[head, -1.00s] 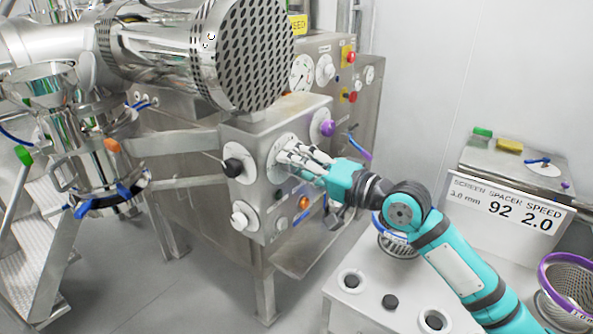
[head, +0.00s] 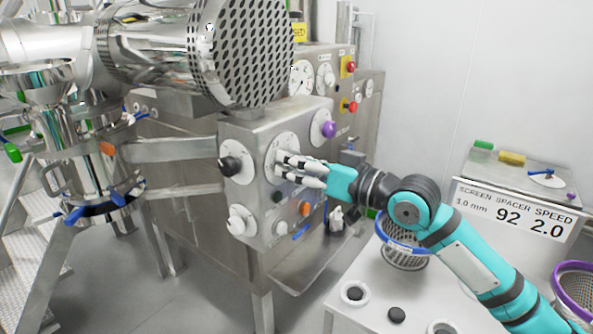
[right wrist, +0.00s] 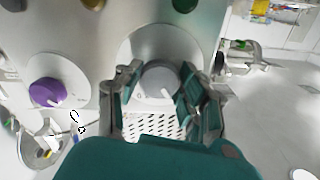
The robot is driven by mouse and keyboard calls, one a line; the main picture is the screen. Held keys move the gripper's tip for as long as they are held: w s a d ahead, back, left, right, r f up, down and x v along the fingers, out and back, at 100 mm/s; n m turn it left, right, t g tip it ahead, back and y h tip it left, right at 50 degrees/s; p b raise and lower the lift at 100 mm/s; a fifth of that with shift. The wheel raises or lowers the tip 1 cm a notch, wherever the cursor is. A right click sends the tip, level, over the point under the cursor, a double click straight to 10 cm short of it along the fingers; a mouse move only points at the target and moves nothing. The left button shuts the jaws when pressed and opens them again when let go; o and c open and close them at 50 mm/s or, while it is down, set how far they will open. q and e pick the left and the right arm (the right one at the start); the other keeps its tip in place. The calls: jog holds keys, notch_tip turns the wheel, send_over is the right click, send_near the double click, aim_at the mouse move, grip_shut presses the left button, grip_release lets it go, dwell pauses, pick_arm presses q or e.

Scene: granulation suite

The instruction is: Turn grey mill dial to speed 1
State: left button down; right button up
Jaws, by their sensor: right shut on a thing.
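The grey mill dial (right wrist: 160,82) shows in the right wrist view on its round white plate (right wrist: 137,45), with a pale pointer mark at its lower edge. My right gripper (right wrist: 157,90) has one finger on each side of the dial and is shut on it. In the head view the right gripper (head: 283,160) reaches the front of the steel control box (head: 262,128) from the right. Its fingers hide most of the dial there, and the scale marks are too small to read. My left gripper is in neither view.
Close around are a black dial (head: 231,166), a purple dial (head: 329,129), a white dial (head: 238,224) and an orange button (head: 305,209). A perforated drum (head: 245,50) hangs above. A sign (head: 512,214) shows speed 2.0. A blue-rimmed basket (head: 403,258) stands below my arm.

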jog(key=shift+f+n+b, duration=0.2)
jog(key=shift+n+b, duration=0.85)
jog(key=shift+n, duration=4.95)
jog(key=o, duration=1.2)
jog(key=shift+w+d+r, duration=0.1)
jog(key=v, duration=1.2)
